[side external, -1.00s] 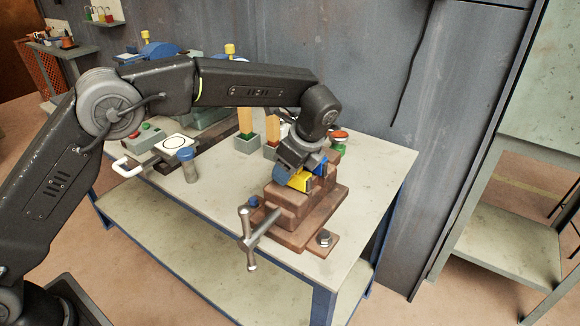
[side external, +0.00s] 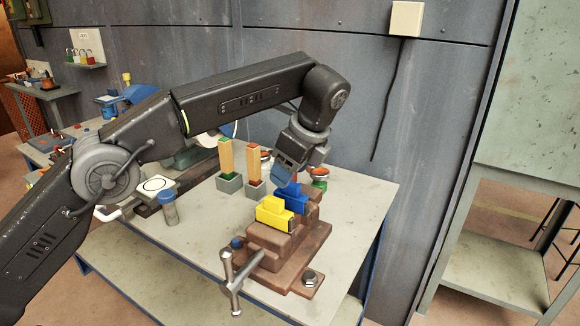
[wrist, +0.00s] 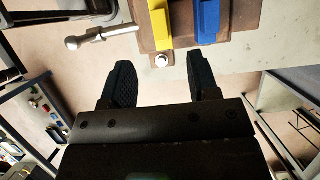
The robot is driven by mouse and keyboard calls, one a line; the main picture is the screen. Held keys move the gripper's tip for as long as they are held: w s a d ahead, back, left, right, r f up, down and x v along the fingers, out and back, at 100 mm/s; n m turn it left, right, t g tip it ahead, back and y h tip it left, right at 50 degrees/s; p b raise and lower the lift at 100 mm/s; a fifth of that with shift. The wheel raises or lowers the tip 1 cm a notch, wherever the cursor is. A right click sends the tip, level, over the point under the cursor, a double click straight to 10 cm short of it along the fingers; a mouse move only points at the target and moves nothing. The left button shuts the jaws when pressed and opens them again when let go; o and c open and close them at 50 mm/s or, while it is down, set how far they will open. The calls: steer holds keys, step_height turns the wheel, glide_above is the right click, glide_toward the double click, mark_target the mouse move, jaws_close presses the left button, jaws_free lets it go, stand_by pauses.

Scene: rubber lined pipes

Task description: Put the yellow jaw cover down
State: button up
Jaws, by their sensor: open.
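The yellow jaw cover (side external: 274,213) sits on the front jaw of the brown vise (side external: 265,237) in the side view. It also shows at the top of the wrist view (wrist: 175,25). The blue jaw cover (side external: 291,197) sits behind it on the other jaw, and in the wrist view (wrist: 207,20) it lies to the right of the yellow one. My gripper (side external: 285,177) is above the vise, apart from the yellow cover. In the wrist view my gripper (wrist: 161,75) is open, with nothing between its two dark fingers.
The vise's metal handle (side external: 231,282) sticks out at the front. Two grey blocks with upright wooden pieces (side external: 226,157) stand behind left. A blue-capped cylinder (side external: 169,208) stands at the left. A red-topped green button (side external: 319,174) is behind the vise. The table's right side is clear.

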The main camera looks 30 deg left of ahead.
steer(key=shift+r, duration=0.3)
steer(key=s+a+r+n+t+h, duration=0.2)
steer(key=s+a+r+n+h, duration=0.1)
steer(key=s+a+r+n, duration=0.7)
steer(key=s+a+f+n+t, duration=0.1)
steer(key=s+a+f+n, duration=0.1)
steer(key=s, duration=0.5)
steer(key=s+a+f+n+t+h, duration=0.1)
steer(key=s+a+f+n, duration=0.1)
steer(key=s+f, duration=0.3)
steer(key=s+a+f+n+t, duration=0.1)
steer(key=s+f+n, duration=0.3)
steer(key=s, duration=0.4)
steer(key=shift+s+a+f+t+h, duration=0.2)
steer(key=shift+s+a+t+h, duration=0.1)
steer(key=shift+a, duration=0.15)
